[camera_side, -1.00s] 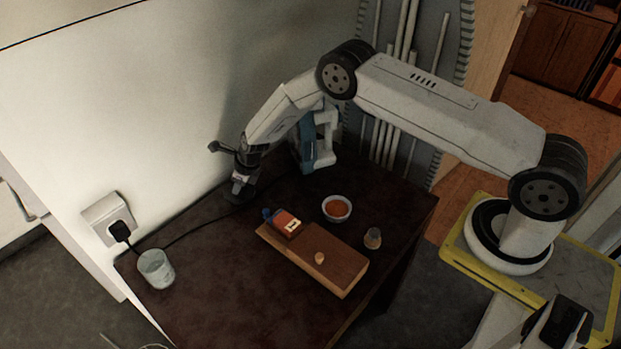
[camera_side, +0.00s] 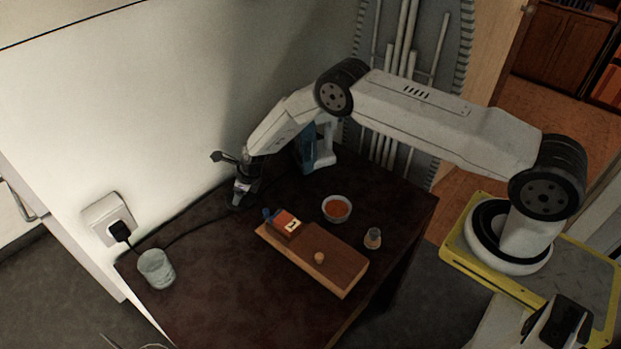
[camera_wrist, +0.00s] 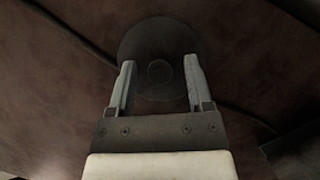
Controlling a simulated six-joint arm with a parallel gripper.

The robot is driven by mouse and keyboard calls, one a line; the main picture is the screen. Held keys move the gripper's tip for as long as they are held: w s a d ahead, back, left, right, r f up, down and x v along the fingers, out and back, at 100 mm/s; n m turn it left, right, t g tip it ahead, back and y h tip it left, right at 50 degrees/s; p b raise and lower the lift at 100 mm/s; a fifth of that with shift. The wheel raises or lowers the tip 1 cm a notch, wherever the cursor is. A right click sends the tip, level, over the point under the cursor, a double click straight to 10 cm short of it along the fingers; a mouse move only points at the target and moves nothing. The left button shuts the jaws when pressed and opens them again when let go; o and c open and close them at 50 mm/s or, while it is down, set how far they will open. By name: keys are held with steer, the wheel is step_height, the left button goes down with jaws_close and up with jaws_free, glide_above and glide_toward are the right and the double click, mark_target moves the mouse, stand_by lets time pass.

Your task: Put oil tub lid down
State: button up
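A dark round disc with a small raised circle at its middle, which looks like the oil tub lid (camera_wrist: 158,38), lies under my gripper in the wrist view. My gripper (camera_wrist: 158,80) has its two fingers spread apart over the disc, one on each side of the small circle, with a gap to it on both sides. In the side view my gripper (camera_side: 238,205) points down, low over the back left of the dark table near the wall. The lid cannot be made out there. I cannot tell whether the fingertips touch the disc.
A glass (camera_side: 156,268) stands at the table's left edge. A wooden board (camera_side: 325,265) holds a red packet (camera_side: 287,225) and a small tan piece (camera_side: 319,258). A bowl of orange stuff (camera_side: 337,208) and a small jar (camera_side: 373,238) stand nearby. A black cable (camera_side: 185,235) runs from the wall socket.

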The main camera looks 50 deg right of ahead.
steer(key=shift+r, duration=0.15)
steer(key=shift+s+d+r, duration=0.1)
steer(key=shift+r, duration=0.3)
steer(key=v, duration=1.1)
steer(key=shift+s+r, duration=0.1)
stand_by(0.7)
steer(key=s+d+r+n, duration=0.3)
steer(key=s+r+n, duration=0.9)
steer(key=n, duration=0.3)
steer(key=s+d+r+n+h, duration=0.1)
steer(key=s+r+n, duration=0.1)
steer(key=s+n, duration=0.5)
steer(key=s+d+r+n+g+h, duration=0.1)
steer(key=s+r+n, duration=0.1)
steer(key=s+n, duration=0.6)
steer(key=shift+s+d+n, duration=0.3)
steer(key=shift+s+d, duration=0.05)
steer(key=shift+s, duration=0.35)
